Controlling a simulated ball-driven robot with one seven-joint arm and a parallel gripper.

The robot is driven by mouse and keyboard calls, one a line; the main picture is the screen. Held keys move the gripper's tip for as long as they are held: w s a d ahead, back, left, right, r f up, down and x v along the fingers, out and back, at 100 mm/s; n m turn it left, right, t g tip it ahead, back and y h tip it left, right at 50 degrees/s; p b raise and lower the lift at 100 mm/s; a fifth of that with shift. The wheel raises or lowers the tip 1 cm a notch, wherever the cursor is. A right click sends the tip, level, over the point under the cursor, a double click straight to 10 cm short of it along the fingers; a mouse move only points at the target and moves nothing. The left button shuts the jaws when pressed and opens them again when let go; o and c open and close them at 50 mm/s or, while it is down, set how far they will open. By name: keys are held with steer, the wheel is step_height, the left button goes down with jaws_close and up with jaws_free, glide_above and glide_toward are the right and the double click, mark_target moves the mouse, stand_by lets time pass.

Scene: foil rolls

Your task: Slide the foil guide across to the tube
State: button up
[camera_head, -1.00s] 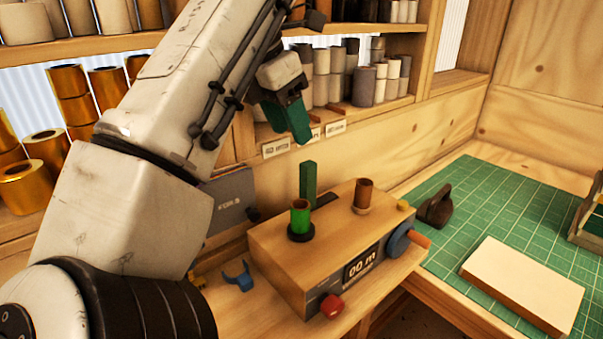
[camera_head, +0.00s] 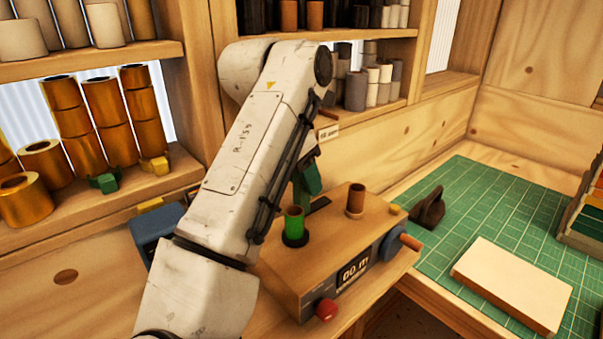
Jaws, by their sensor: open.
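The winding machine (camera_head: 330,245) is a wooden box with a counter reading 00 m. A green foil roll (camera_head: 293,224) stands upright on a dark spindle at its left. A brown tube (camera_head: 356,199) stands upright at its right. The foil guide, a green upright post (camera_head: 299,196), stands behind the green roll at the left end of a dark slot (camera_head: 320,204), mostly hidden by my arm and gripper. My gripper (camera_head: 311,179) is open, its green fingers close by the guide's upper part. I cannot tell whether they touch it or stand around it.
A blue knob with an orange handle (camera_head: 408,242) and a red button (camera_head: 326,310) are on the machine's front. A dark iron-like tool (camera_head: 428,208) and a pale block (camera_head: 513,285) lie on the green mat (camera_head: 470,225). Shelves with gold rolls (camera_head: 85,135) stand behind.

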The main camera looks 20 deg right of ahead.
jaws_close()
stand_by(0.3)
steer(key=d, duration=0.1)
steer(key=w+d+b, duration=0.1)
steer(key=d, duration=0.1)
steer(key=d+b, duration=0.1)
steer(key=shift+w+d, duration=0.2)
steer(key=shift+w, duration=0.05)
steer(key=shift+w+d+r, duration=0.1)
steer(key=shift+d, duration=0.2)
jaws_free()
steer(key=shift+d, duration=0.15)
